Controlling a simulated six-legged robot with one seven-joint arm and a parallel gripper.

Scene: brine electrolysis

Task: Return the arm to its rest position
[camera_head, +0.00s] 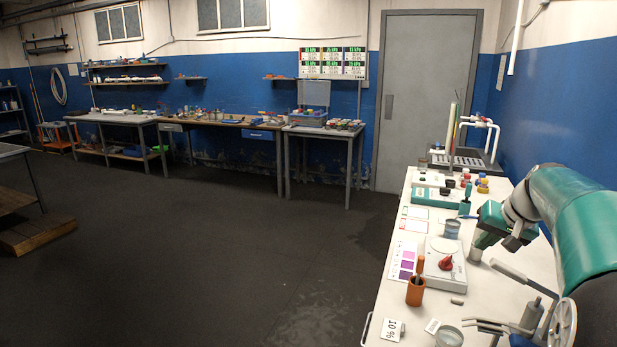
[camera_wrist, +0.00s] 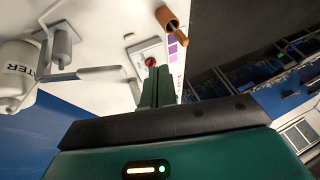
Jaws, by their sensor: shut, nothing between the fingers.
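My green arm reaches in from the right in the camera_head view, over the white bench (camera_head: 391,303). My gripper (camera_head: 482,243) hangs above the bench, near a glass beaker (camera_head: 452,229) and a white device with a red item on it (camera_head: 446,263). In the camera_wrist view the dark green fingers of my gripper (camera_wrist: 157,84) are together with nothing held. The white device also shows beyond the fingertips there (camera_wrist: 146,57).
An orange cup (camera_head: 415,292) with an orange-handled tool, a purple colour card (camera_head: 405,262) and a "10 %" card (camera_head: 392,330) lie along the bench's left side. A white bottle (camera_wrist: 17,78) and a metal stand (camera_wrist: 62,45) are close by my wrist. Open floor lies left.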

